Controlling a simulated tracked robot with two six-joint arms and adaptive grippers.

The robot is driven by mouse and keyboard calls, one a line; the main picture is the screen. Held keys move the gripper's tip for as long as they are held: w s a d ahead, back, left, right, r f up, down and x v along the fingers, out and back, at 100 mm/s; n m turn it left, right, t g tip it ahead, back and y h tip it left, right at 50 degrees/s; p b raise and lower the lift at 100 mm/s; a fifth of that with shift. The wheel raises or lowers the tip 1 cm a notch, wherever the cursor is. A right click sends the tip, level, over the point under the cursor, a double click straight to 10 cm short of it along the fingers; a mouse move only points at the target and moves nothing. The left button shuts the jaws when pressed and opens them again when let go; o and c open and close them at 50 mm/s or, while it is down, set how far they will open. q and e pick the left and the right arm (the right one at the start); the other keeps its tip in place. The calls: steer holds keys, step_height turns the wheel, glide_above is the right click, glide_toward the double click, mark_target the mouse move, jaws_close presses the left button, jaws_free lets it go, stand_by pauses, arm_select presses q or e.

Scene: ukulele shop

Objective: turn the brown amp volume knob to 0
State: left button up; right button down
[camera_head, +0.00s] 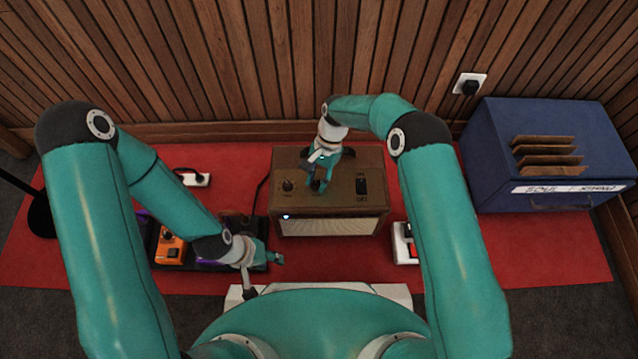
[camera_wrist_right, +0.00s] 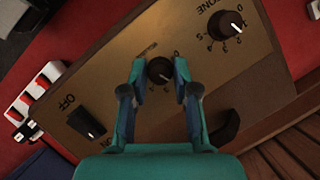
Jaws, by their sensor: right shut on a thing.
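The brown amp (camera_head: 345,207) stands on the red mat in front of the wood wall. My right gripper (camera_head: 320,184) reaches down onto its top panel. In the right wrist view, the volume knob (camera_wrist_right: 159,70) is a small dark knob between the fingertips of my right gripper (camera_wrist_right: 160,80), which is shut on it. A pale pointer mark shows on the knob, but its exact setting is too small to read. The knob is mostly hidden in the head view. My left gripper (camera_head: 274,258) hangs left of the amp, away from it; its jaw state is unclear.
A tone knob (camera_wrist_right: 225,25) and a switch marked OFF (camera_wrist_right: 87,121) flank the volume knob. A dark handle (camera_wrist_right: 226,128) is close by. An orange pedal (camera_head: 169,248) sits left of the amp, a red-and-white device (camera_head: 405,243) right, and a blue box (camera_head: 540,130) further right.

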steer(key=n+h+b, duration=0.1)
steer(key=n, duration=0.1)
steer(key=n+g+b, duration=0.1)
steer(key=n, duration=0.1)
steer(key=shift+a+f+n+h+b, duration=0.2)
steer(key=shift+n+h+b, duration=0.1)
steer(key=shift+h, duration=0.1)
steer(key=n+h+b, duration=0.1)
steer(key=n, duration=0.2)
steer(key=shift+a+n, duration=0.1)
steer(key=shift+n, duration=0.3)
steer(key=n+h, duration=0.1)
steer(key=n, duration=0.2)
steer(key=shift+s+r+h, duration=0.1)
steer(key=shift+r+h, duration=0.05)
steer(key=shift+h, duration=0.25)
steer(key=shift+n+t+h, duration=0.6)
steer(key=shift+n, duration=1.6)
steer(key=c, duration=0.9)
jaws_free()
steer(key=shift+v, duration=3.7)
